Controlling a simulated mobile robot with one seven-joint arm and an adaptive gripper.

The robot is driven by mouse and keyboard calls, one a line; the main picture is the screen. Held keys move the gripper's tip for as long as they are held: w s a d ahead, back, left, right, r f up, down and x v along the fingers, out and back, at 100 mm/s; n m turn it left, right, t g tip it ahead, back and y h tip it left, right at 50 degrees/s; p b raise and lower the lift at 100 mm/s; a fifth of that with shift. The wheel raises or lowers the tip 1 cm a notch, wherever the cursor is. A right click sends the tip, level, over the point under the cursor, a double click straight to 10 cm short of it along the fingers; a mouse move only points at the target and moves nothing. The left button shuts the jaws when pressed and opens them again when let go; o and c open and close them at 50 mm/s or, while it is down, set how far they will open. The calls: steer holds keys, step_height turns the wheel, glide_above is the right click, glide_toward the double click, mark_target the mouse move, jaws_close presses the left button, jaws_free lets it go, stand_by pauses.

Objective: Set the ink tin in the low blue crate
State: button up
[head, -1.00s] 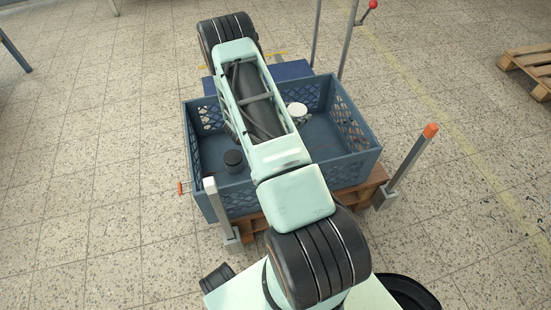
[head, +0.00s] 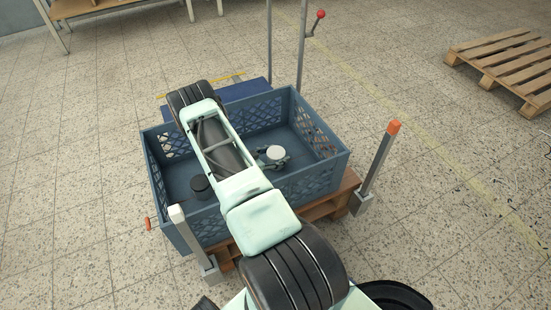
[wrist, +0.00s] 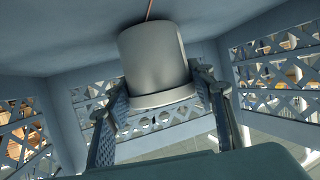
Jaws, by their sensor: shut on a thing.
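The ink tin, a grey-white cylinder (head: 276,152), is inside the low blue crate (head: 325,172), right of the middle. My gripper (head: 273,158) is shut on it, one finger on each side. In the wrist view the plain grey tin (wrist: 154,60) sits between my two fingers (wrist: 162,105), with the crate's floor and lattice walls around it. The tin looks upright and close to the floor. I cannot tell whether it touches. My forearm hides part of the crate's middle and left back side.
The crate rests on a wooden pallet (head: 326,203) between upright posts, one orange-tipped (head: 377,160). A red-knobbed crank (head: 318,18) is behind. Another pallet (head: 505,62) lies far right. Crate floor right of the tin is clear.

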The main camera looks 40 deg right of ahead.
steer(key=shift+f, duration=0.3)
steer(key=o, duration=1.4)
steer(key=shift+f, duration=0.1)
steer(key=shift+r, duration=0.2)
steer(key=p+v, duration=0.3)
steer(key=v, duration=0.9)
steer(key=shift+p, duration=0.3)
steer(key=shift+f, duration=0.1)
